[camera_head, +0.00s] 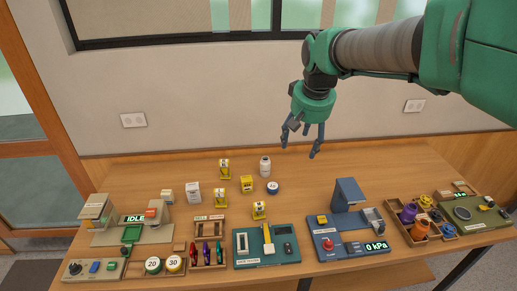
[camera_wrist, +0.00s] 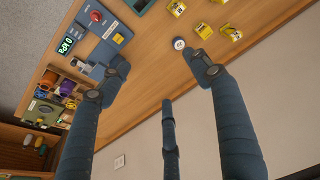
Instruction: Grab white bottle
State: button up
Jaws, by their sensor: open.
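The white bottle (camera_head: 265,167) stands upright towards the back of the wooden table, left of my gripper in the head view. My gripper (camera_head: 300,147) hangs from the arm above the table's back part, fingers spread and pointing down, with nothing between them. The gripper is up and to the right of the bottle in the head view, clearly apart from it. In the wrist view my gripper (camera_wrist: 162,78) shows its spread fingers. I cannot make out the bottle there; a finger may hide it.
A round blue-and-white tin (camera_head: 272,188) sits just in front of the bottle. A blue kPa station (camera_head: 346,222) is front right. The table's back right is clear.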

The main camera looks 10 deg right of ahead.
jog(key=w+f+p, duration=0.2)
jog(key=w, duration=0.9)
jog(key=g+p, duration=0.3)
jog(key=p, duration=0.4)
send_over(266, 158)
notch_tip(266, 158, down, 26)
jog(key=shift+s+f, duration=0.1)
jog(key=shift+f, duration=0.3)
jog(key=shift+f, duration=4.3)
